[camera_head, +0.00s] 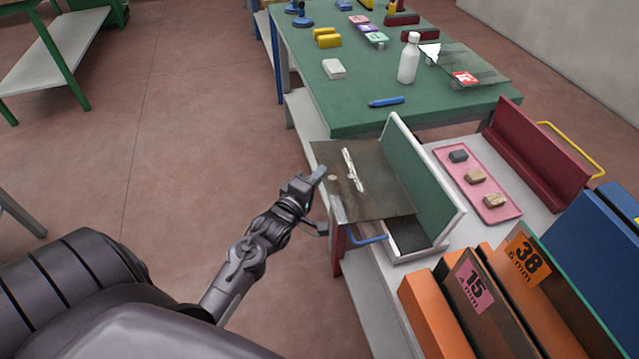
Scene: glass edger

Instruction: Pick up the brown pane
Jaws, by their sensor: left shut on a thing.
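A thin brownish, see-through pane (380,192) lies about flat over the left side of an open case in the camera_head view. My left gripper (319,196) is at the pane's left edge and shut on it. A pale, broken streak shows on the pane; I cannot tell if it is a mark or a reflection. Whether the pane touches the case below is not clear. My right gripper is not in view.
The open case (455,215) has a raised green panel and a blue handle. A pink tray (490,205) with small blocks lies to its right. Orange racks (425,300) stand in front. A green table (350,105) holds a white bottle (409,62) and a blue marker (386,101). Open floor lies left.

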